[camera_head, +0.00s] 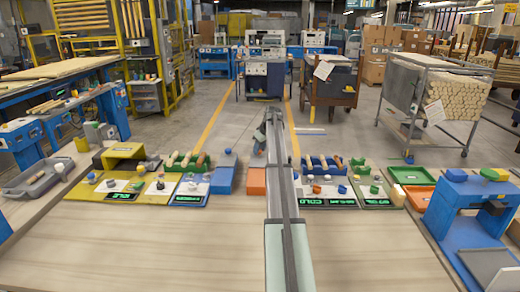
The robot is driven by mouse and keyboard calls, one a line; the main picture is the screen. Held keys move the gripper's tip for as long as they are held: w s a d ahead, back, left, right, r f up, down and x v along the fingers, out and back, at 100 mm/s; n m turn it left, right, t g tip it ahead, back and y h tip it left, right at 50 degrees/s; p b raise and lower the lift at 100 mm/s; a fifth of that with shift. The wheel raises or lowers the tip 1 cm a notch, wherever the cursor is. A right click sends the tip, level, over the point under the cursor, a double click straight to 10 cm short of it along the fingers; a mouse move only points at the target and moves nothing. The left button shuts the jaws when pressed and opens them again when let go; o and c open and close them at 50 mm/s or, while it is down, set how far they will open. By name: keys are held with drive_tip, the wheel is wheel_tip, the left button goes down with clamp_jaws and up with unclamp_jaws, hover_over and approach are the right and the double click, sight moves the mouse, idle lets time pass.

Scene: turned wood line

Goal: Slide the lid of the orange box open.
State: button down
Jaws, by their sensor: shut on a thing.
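The orange box (256,181) stands near the far edge of the table, just left of my arm, which hides its right side. Its front face shows plain orange. My gripper (259,150) is a small dark shape right above the box's upper edge, partly behind my arm. It is shut at the box's lid; the fingertips and the grip are too small and covered to make out. The lid cannot be told apart from the box, so how far it is open does not show.
A blue box (223,181) with a knob stands close on the left. Panels with displays and knobs (190,190) (327,191) flank both sides. A green tray (411,175), an orange tray (420,196) and a blue stand (470,210) are at right, a grey tray (38,180) at left. The front tabletop (150,245) is clear.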

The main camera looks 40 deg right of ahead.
drive_tip(key=s+a, duration=0.9)
drive_tip(key=shift+s+a, duration=0.25)
drive_tip(key=shift+s, duration=0.05)
drive_tip(key=c, duration=0.7)
unclamp_jaws()
drive_tip(key=shift+c, duration=0.2)
drive_tip(key=v, duration=1.3)
drive_tip(key=shift+s+r, duration=0.15)
drive_tip(key=shift+r, duration=0.2)
